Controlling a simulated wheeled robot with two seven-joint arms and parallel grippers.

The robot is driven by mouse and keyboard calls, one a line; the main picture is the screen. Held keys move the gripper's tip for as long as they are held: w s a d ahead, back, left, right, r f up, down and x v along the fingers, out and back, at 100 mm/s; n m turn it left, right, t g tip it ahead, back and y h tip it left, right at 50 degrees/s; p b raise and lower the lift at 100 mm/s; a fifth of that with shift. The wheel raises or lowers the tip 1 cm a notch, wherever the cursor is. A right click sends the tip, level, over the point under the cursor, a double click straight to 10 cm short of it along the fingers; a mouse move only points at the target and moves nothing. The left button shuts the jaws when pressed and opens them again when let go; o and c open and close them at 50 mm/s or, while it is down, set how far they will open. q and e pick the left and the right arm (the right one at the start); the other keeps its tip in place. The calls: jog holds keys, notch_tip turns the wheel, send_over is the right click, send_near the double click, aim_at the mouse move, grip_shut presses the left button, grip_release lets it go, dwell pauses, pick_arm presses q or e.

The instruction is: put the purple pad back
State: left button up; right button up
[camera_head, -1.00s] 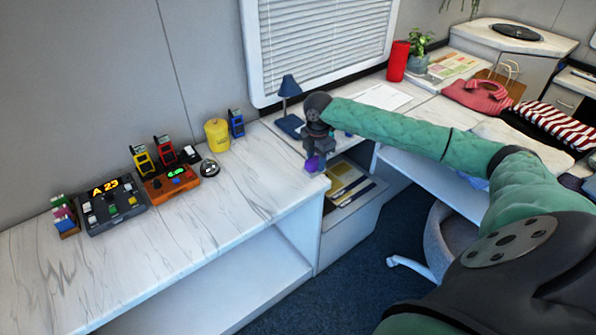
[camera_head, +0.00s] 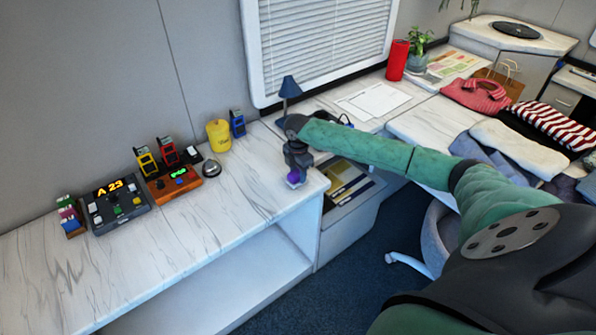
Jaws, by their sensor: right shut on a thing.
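My right gripper (camera_head: 296,180) is shut on the purple pad (camera_head: 294,179), a small purple block with a pale top face. It is over the right end of the marble-topped counter (camera_head: 235,195). I cannot tell whether the pad touches the counter top. My right arm reaches in from the right and hides part of the scene behind it. A small stack of coloured pads (camera_head: 69,216) sits at the counter's left end, with green, magenta, white and blue pieces. My left gripper is not in view.
The counter's front middle is clear. An open drawer with papers (camera_head: 350,185) lies right of the counter's end.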

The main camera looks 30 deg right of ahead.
aim_at(298, 172)
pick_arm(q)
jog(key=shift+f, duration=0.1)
pick_arm(e)
jog(key=shift+f, duration=0.1)
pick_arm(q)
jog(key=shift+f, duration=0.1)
pick_arm(e)
jog(key=shift+f, duration=0.1)
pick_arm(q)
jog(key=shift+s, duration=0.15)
pick_arm(e)
jog(key=o, duration=0.9)
jog(key=shift+o, duration=0.2)
jog(key=shift+r, duration=0.2)
jog(key=shift+r+b, duration=0.3)
jog(key=shift+r, duration=0.1)
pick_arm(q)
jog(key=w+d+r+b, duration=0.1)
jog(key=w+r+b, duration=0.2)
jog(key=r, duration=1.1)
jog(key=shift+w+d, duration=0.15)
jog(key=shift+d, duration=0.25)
pick_arm(e)
notch_tip(298, 172, up, 11)
